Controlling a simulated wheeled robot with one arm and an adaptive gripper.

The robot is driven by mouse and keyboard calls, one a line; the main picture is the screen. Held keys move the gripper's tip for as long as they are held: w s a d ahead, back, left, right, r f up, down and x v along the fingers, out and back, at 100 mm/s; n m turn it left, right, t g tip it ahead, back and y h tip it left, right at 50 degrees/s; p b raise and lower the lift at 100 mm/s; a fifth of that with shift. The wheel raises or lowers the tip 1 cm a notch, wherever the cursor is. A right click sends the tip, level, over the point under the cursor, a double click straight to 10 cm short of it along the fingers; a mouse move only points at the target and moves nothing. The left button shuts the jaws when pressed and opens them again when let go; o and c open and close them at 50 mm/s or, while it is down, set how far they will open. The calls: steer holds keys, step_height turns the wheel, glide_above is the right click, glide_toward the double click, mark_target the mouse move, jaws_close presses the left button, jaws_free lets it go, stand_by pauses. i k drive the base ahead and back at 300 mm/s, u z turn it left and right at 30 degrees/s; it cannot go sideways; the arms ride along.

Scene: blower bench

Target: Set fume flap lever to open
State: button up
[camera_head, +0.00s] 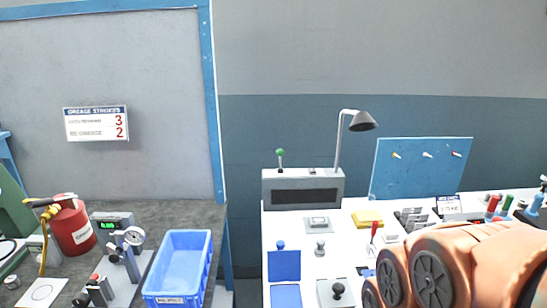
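A grey box (303,188) with a dark slot in its front stands at the back left of the white bench. A short lever with a green ball knob (280,153) rises nearly upright from its top left. It may be the fume flap lever, but no label on it can be read. A red-handled lever (374,229) stands further right on the bench, near my arm. My orange arm (455,270) fills the lower right. My gripper is not in view, and the arm hides part of the bench.
A lamp (362,121) arches beside the grey box. A blue pegboard (421,168) stands behind the bench. A black-knobbed unit (337,290) and blue pads (284,265) lie in front. A blue bin (180,265), a red can (72,228) and a gauge (134,236) are on the left bench.

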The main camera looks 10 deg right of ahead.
mark_target(279, 152)
steer(key=u, duration=1)
steer(key=i, duration=0.45)
steer(key=u, duration=0.25)
